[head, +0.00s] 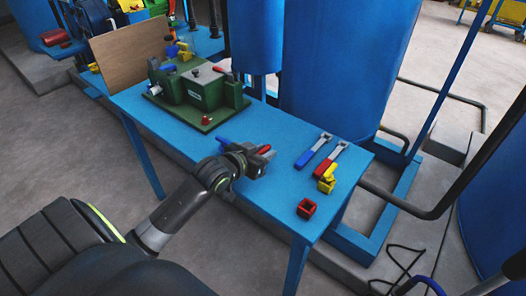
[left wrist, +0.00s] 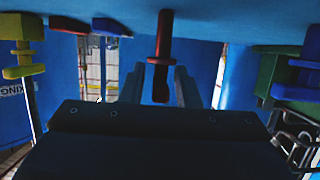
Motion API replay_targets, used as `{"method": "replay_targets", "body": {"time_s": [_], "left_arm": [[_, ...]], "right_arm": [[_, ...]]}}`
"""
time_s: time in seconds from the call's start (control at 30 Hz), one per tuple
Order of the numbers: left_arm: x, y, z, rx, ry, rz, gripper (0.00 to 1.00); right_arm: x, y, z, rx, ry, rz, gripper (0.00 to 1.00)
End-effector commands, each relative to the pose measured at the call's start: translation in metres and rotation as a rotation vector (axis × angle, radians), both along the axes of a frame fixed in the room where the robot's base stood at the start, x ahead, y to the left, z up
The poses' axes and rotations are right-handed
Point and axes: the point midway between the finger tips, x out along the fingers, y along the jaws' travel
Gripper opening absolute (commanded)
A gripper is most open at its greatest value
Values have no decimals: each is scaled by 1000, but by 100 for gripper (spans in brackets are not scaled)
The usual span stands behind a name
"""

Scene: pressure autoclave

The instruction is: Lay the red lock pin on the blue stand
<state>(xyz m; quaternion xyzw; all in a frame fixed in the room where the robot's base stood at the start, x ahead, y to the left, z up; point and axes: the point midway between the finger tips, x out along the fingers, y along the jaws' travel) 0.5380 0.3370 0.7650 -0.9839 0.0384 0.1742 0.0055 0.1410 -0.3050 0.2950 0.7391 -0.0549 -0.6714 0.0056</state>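The red lock pin (head: 264,149) shows at the tip of my left gripper (head: 259,162) in the head view. In the left wrist view the pin (left wrist: 164,35) runs lengthwise between the two dark fingers (left wrist: 161,76), with a wider collar at the fingertips. The fingers appear shut on it at the collar. The blue stand seems to be the blue bench (head: 262,205); my left gripper is over its middle, close above the top. The bench top also fills the upper edge of the left wrist view (left wrist: 235,22), which looks upside down. My right gripper is not seen.
A green machine (head: 200,92) stands on the bench's left part, a brown board (head: 128,50) beyond it.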

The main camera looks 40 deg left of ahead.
Motion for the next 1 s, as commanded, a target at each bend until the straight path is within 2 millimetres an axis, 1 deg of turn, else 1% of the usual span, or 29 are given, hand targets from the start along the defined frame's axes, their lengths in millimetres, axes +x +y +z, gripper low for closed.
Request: {"method": "replay_targets", "body": {"time_s": [0.27, 0.37, 0.43, 0.47, 0.57, 0.73, 0.9, 1.0], "left_arm": [[0, 0, 1, 1, -1, 0, 34], [0, 0, 4, 2, -2, -1, 34], [-5, 1, 5, 3, 1, 0, 34], [-9, 2, 7, 4, 1, 0, 34], [-24, 3, 13, 5, 1, -1, 34], [-58, 5, 26, 5, 3, -3, 34], [-86, 7, 36, 5, 3, -3, 34], [-98, 8, 40, 3, 2, -1, 34]], "right_arm": [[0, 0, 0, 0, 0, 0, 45], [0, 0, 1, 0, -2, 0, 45], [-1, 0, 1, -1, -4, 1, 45], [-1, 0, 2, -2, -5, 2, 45], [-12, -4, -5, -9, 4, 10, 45], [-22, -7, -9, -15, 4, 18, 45], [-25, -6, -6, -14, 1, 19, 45], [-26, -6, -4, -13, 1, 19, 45]]}}
